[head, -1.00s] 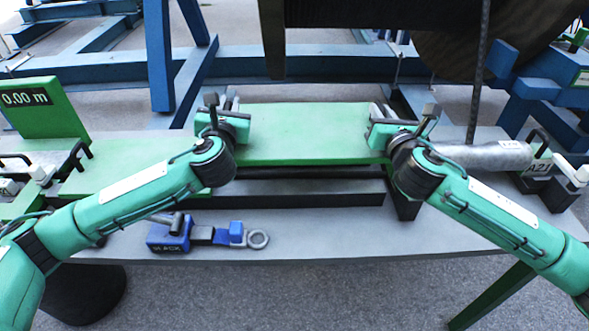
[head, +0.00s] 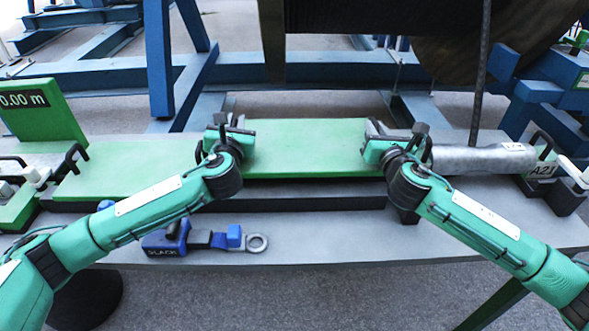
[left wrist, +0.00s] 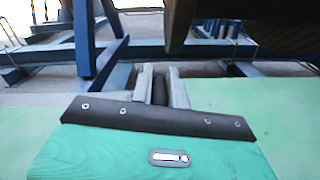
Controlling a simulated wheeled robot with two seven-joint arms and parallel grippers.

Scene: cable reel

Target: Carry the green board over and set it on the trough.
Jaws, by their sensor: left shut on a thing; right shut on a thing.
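The green board (head: 308,150) is a flat slab held level between my two grippers. My left gripper (head: 229,122) is shut on its left end and my right gripper (head: 374,128) on its right end. What looks like the trough (head: 310,201), a long grey channel with a dark front, lies directly below the board, which hides most of it. I cannot tell whether they touch. In the left wrist view, the left gripper's fingers (left wrist: 160,88) are over the board's end, and the board (left wrist: 275,110) extends to the right.
A green bed (head: 130,168) with a 0.00 m display (head: 38,110) is at the left. A grey cylinder (head: 482,158) and an A21-labelled block (head: 541,171) are at the right. A blue SLACK tool (head: 172,240) lies on the grey table (head: 350,245) in front.

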